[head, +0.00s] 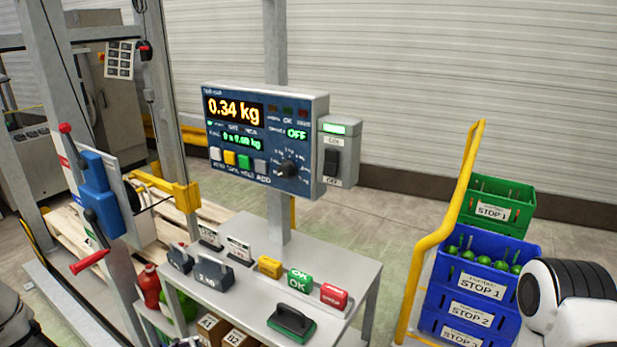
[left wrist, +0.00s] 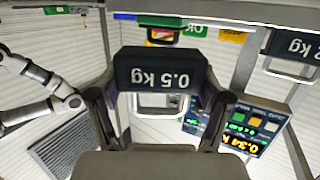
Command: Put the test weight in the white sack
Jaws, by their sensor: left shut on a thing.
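A dark test weight marked 0.5 kg (left wrist: 162,75) with a metal handle sits between the two fingers of my left gripper (left wrist: 160,100) in the left wrist view. The fingers are closed on its two sides, and its lettering appears upside down. My left gripper cannot be made out in the head view. A 2 kg weight (head: 213,272) and another dark weight (head: 180,257) stand on the left of the bench in the head view. I see no white sack in either view. My right gripper is not in view.
The grey bench (head: 345,272) also holds a yellow block (head: 270,266), a green OK block (head: 299,280), a red block (head: 334,296) and a green-black pad (head: 291,323). A display (head: 262,139) stands behind. Blue crates (head: 470,312) and a yellow rail (head: 428,243) are right.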

